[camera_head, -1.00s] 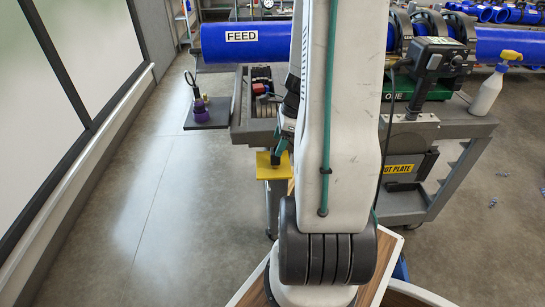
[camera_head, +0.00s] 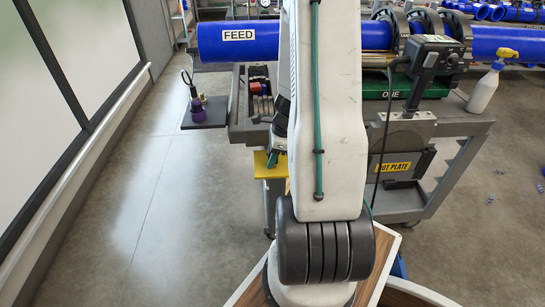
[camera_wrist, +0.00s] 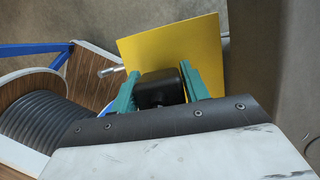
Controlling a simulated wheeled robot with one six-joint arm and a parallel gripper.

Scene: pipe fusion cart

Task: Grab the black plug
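A black plug (camera_wrist: 160,90) shows in the wrist view between the two teal fingers of my gripper (camera_wrist: 160,84). A finger stands close along each side of it, and I cannot tell whether they press on it. A yellow plate (camera_wrist: 206,48) lies behind the plug and fingers; I cannot tell whether the plug touches it. In the head view my gripper (camera_head: 273,157) is partly hidden by my arm. It is over the yellow plate (camera_head: 262,167) at the cart's left front, and the plug cannot be made out there.
The grey cart (camera_head: 460,128) carries a green machine (camera_head: 440,86), a blue pipe marked FEED (camera_head: 215,45) and a control box on a post (camera_head: 438,55). A hot plate (camera_head: 395,166) hangs at its front. A side shelf (camera_head: 205,118) holds a purple item. Floor at left is clear.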

